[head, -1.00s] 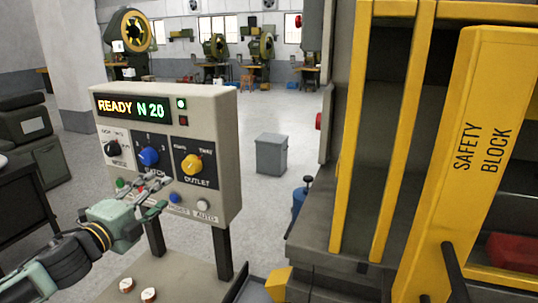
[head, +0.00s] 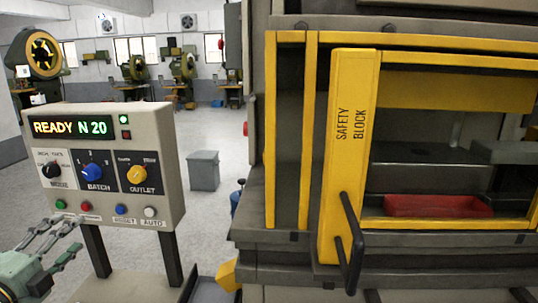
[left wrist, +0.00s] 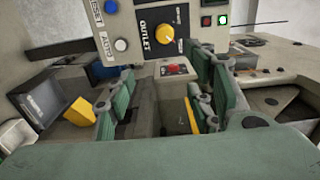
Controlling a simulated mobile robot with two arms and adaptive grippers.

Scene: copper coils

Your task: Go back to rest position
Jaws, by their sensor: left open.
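My left gripper (head: 66,244) is at the lower left of the head view, just below and left of the control panel (head: 160,170). In the left wrist view its green fingers (left wrist: 163,105) are spread apart, with nothing between them. The panel display reads "READY N 20", and a green lamp beside it is lit. The blue batch knob (head: 92,173) and the yellow outlet knob (head: 137,175) are on the panel face. My right gripper is not in view.
A press with a yellow guard frame (head: 311,130) stands at the right. A yellow safety block (head: 347,130) with a dark handle is on its front. A red tray (head: 438,206) lies inside. A grey bin (head: 204,171) stands on the open floor behind.

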